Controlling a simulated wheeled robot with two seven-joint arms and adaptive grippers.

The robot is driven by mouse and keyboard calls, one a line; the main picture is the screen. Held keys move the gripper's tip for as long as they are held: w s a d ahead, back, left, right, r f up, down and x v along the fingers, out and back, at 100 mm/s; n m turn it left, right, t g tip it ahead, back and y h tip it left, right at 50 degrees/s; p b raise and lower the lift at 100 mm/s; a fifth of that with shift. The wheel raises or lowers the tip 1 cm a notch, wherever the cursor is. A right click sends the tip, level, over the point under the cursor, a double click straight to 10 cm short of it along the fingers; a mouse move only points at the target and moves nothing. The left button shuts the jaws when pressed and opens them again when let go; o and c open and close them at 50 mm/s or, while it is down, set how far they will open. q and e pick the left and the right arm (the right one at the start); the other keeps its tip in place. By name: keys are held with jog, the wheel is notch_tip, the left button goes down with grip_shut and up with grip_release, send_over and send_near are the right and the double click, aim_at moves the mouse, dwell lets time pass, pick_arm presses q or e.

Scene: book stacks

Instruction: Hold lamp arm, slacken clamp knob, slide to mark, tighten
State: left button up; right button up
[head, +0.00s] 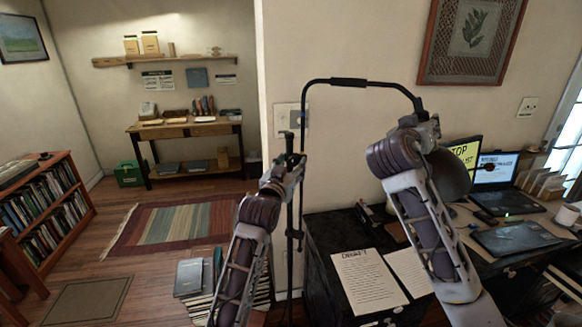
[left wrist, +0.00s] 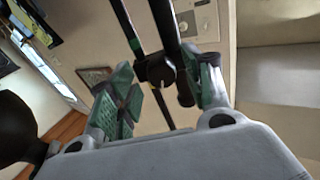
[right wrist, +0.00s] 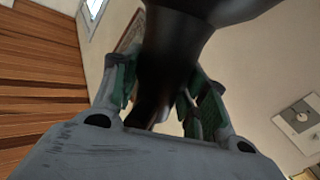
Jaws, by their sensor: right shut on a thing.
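A black floor lamp has an upright pole (head: 290,235) and a curved lamp arm (head: 391,85) with a thicker sleeve. Its dark shade (head: 449,176) hangs behind my right arm. My right gripper (head: 424,128) is shut on the lamp's dark neck (right wrist: 165,75), just above the shade. My left gripper (head: 289,158) is at the clamp on the pole. In the left wrist view its fingers are spread on either side of the round black clamp knob (left wrist: 155,70), which carries a small pale line. A green band (left wrist: 134,43) shows on a rod beside the knob.
A black cabinet (head: 318,243) with printed sheets (head: 368,281) stands below the lamp arm. A desk with laptops (head: 493,178) is at right. Stacked books (head: 196,277) lie near my left arm. Open floor with a striped rug (head: 172,224) is at left.

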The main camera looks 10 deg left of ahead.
aim_at(426, 110)
pick_arm(q)
jog(key=shift+s+a, duration=0.1)
pick_arm(e)
jog(key=shift+r, duration=0.15)
pick_arm(q)
jog(key=v, duration=1.1)
jog(key=shift+s, duration=0.4)
pick_arm(e)
jog(key=shift+r, duration=2.8)
dwell(2.1)
